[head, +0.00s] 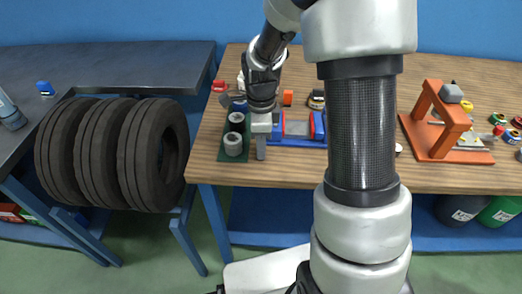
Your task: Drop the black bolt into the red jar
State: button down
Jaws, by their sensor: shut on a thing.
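My gripper (261,155) hangs over the front left part of the wooden table, just right of a dark green tray (224,152). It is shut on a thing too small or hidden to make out. I cannot pick out the black bolt in this view. A small red thing (219,86) lies at the back left of the table; I cannot tell if it is the red jar. Small red-topped containers (517,122) stand at the far right edge. My arm covers the middle of the table.
The green tray holds grey and dark cylinders (233,144). A blue fixture (298,141) lies right of my gripper. An orange press-like stand (440,125) is on the right. Several tyres (154,152) sit at the left, by a dark bench (130,55).

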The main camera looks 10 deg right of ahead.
notch_tip(320, 180, up, 10)
jog(key=p, duration=0.1)
jog(key=shift+f, duration=0.1)
